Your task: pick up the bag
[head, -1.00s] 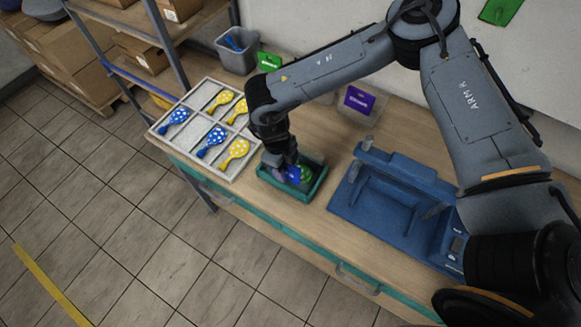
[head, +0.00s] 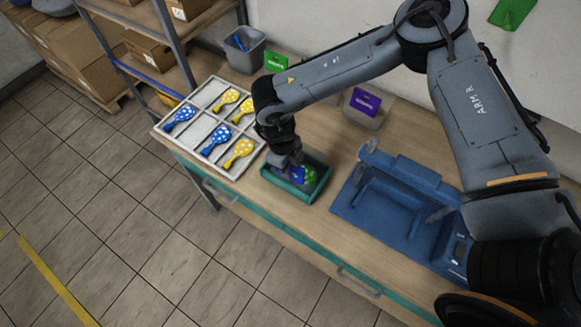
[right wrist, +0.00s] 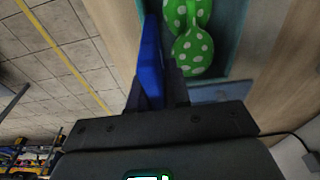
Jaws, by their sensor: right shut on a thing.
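My right gripper (head: 292,163) is low at the green tray (head: 322,184) on the workbench. It is shut on a flat blue thing, seemingly the bag (right wrist: 151,62), which stands on edge between the dark fingers in the right wrist view. The bag also shows as a small blue patch (head: 298,174) in the head view. The wrist and fingers hide part of the tray in the head view. My left gripper is not in view.
A grey bin (head: 242,55) and a bin with a purple label (head: 363,108) stand behind.

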